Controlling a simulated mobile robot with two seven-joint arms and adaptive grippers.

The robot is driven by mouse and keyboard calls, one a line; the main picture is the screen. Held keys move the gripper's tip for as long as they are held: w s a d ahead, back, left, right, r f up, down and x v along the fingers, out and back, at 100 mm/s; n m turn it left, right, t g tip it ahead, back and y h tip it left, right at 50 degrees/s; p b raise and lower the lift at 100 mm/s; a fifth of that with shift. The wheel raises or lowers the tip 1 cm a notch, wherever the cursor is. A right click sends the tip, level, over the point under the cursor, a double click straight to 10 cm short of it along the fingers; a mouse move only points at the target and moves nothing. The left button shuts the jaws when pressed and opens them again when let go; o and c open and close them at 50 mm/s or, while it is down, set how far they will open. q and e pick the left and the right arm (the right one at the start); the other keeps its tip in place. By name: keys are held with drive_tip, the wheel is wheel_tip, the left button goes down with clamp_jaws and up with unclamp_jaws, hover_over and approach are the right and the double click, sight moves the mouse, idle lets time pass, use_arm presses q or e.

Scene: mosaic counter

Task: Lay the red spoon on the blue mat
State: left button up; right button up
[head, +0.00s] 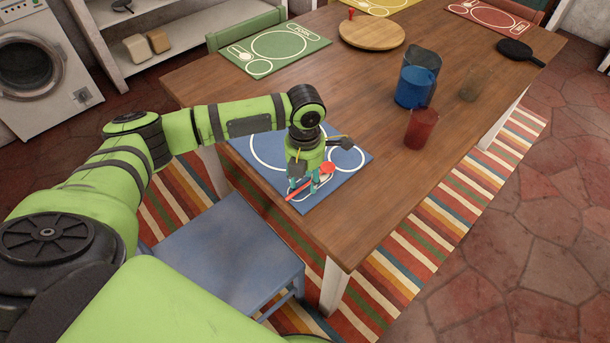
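The blue mat (265,160) lies at the near-left corner of the table, with white outlines printed on it. The red spoon (299,189) is over the near part of this mat, slanting from lower left to upper right. My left gripper (306,181) points down at the spoon, with its teal fingertips around or just over the handle. The fingers look a little apart, but I cannot tell whether they grip the spoon. I also cannot tell whether the spoon touches the mat. My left wrist hides part of the mat. My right gripper is out of view.
A blue cup (414,88), a red cup (421,129) and a greenish glass (476,82) stand right of the mat. A round wooden board (372,35) and green mat (272,50) lie farther back. A blue chair (226,248) stands in front. Bare wood surrounds the mat's right side.

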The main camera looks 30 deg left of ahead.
sight(305, 181)
use_arm(q)
wheel_tip(305, 181, up, 12)
drive_tip(key=shift+r, duration=0.2)
idle(0.5)
